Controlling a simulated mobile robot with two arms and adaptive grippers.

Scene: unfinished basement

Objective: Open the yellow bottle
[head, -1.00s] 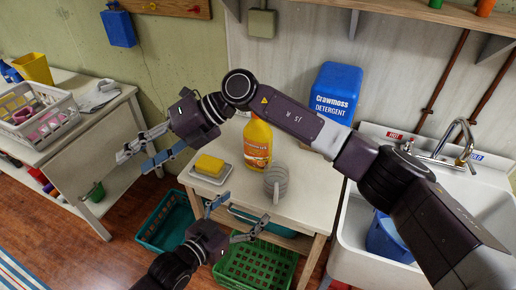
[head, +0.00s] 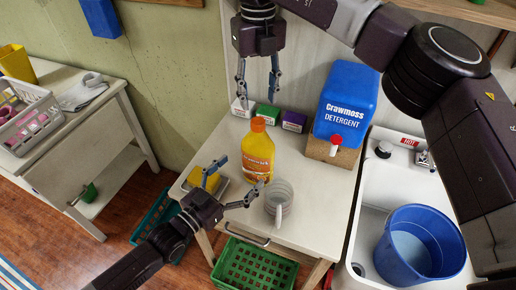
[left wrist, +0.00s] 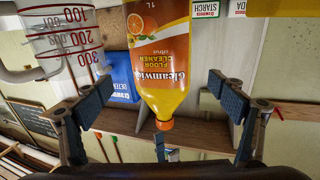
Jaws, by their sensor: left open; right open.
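The yellow bottle (head: 257,152) stands upright on the white table (head: 325,205), its orange cap (head: 258,124) on. My left gripper (head: 231,181) is open in front of the bottle, low near its body, with no finger closed on it. In the left wrist view the bottle (left wrist: 162,62) appears upside down between the spread fingers, cap downward. My right gripper (head: 258,92) is open, pointing down above and slightly behind the cap, apart from it.
A clear measuring cup (head: 279,207) stands right of my left gripper. A yellow sponge (head: 206,178) lies on a dish at left. Small boxes (head: 267,116) and the blue detergent container (head: 345,105) stand behind. A sink with a blue bucket (head: 420,242) is at right.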

